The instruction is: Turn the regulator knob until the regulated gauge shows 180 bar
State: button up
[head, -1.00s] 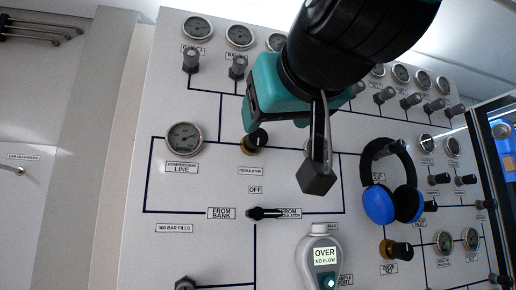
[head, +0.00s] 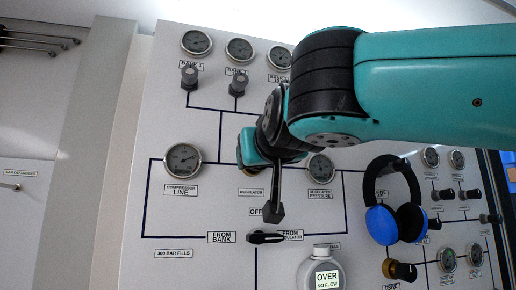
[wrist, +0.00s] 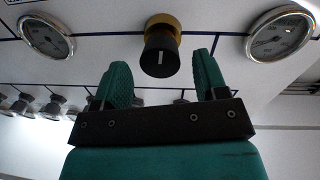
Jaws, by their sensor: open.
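The regulator knob (wrist: 160,52), black with a white mark and a brass collar, is at the top centre of the wrist view. My gripper (wrist: 163,75) is open, its teal fingers apart on either side below the knob, not closed on it. In the head view my gripper (head: 246,150) covers the knob above the REGULATOR label. The regulated pressure gauge (head: 320,168) is just right of my gripper. It appears to be the left gauge (wrist: 46,37) in the wrist view, which looks upside down. Its reading is too small to tell.
The compressor line gauge (head: 182,159) is to the left. A black selector lever (head: 265,238) is below my gripper. Blue headphones (head: 393,205) hang on the right, and a grey meter (head: 322,272) reading OVER, NO FLOW is at the bottom. Bank valves (head: 189,78) line the top.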

jog(key=shift+p+x, duration=0.3)
jog(key=shift+x, duration=0.95)
jog(key=c, duration=0.9)
jog(key=shift+f+b, duration=0.1)
jog(key=shift+b, duration=0.25)
jog(key=shift+m, duration=0.3)
jog(key=o, duration=0.9)
